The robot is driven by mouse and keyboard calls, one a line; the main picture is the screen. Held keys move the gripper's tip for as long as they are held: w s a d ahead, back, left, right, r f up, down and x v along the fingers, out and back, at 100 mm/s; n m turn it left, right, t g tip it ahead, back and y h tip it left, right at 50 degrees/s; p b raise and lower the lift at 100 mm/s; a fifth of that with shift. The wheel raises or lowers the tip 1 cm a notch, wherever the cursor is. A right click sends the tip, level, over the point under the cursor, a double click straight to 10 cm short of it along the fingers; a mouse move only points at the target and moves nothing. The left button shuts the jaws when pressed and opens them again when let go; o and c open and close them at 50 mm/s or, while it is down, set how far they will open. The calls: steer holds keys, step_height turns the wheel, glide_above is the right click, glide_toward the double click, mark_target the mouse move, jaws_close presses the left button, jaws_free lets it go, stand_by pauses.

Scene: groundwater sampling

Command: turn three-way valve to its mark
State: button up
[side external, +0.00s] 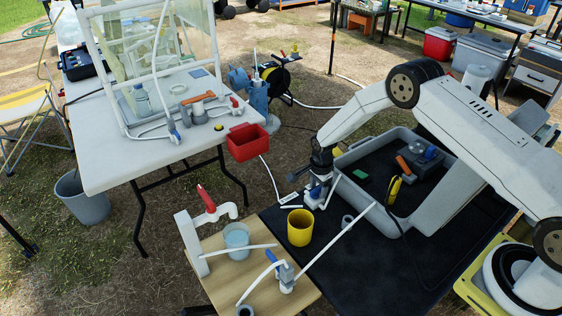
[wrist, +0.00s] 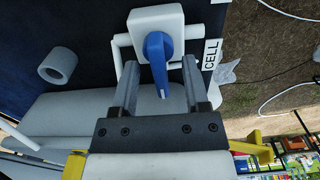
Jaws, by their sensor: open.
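The three-way valve has a white body (wrist: 155,17) and a blue handle (wrist: 156,55). In the wrist view the handle's narrow end points down the picture, towards my gripper. My gripper (wrist: 159,66) is open, with one finger on each side of the handle and a visible gap to each. In the side view my gripper (side external: 320,168) is just above the valve (side external: 316,191), at the left end of the grey tray. A white label reading CELL (wrist: 212,54) lies to the right of the valve in the wrist view. I cannot make out any other mark.
A grey tray (side external: 347,157) holding tools stands close behind the valve on the black mat (side external: 365,275). A yellow cup (side external: 300,229) and a grey ring (wrist: 58,65) are nearby. Another blue-handled valve (side external: 285,273) sits on a wooden board in front.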

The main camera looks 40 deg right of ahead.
jaws_close()
